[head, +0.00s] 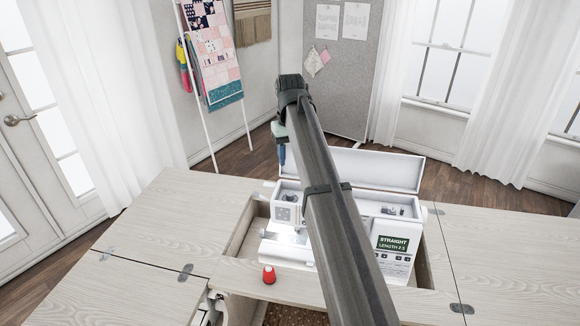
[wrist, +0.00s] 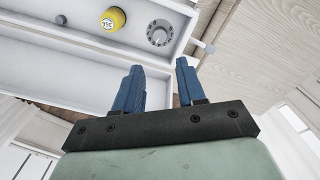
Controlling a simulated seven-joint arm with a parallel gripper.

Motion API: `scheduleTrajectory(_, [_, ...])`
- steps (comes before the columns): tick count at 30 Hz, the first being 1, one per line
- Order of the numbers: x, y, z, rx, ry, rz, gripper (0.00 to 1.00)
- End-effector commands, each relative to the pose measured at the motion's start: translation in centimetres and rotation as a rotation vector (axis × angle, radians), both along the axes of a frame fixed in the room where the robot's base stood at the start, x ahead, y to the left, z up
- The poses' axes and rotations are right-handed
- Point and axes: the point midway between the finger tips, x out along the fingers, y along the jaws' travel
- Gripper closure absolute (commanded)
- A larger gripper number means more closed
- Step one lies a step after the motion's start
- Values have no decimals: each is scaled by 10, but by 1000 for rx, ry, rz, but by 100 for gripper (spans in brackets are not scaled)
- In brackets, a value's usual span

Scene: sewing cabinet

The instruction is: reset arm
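My gripper shows in the wrist view (wrist: 158,85) with its two blue fingers apart and nothing between them, so it is open and empty.
The left and right leaves look clear. A rack with quilts (head: 212,50) and a grey pin board (head: 335,75) stand behind.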

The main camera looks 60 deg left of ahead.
Motion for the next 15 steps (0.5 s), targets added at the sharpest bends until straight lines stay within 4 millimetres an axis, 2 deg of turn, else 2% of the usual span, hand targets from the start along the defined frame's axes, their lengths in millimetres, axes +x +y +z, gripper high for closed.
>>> scheduleTrajectory(4, [0, 0, 7, -1, 0, 0, 60])
scheduleTrajectory(15, [0, 0, 8, -1, 0, 0, 60])
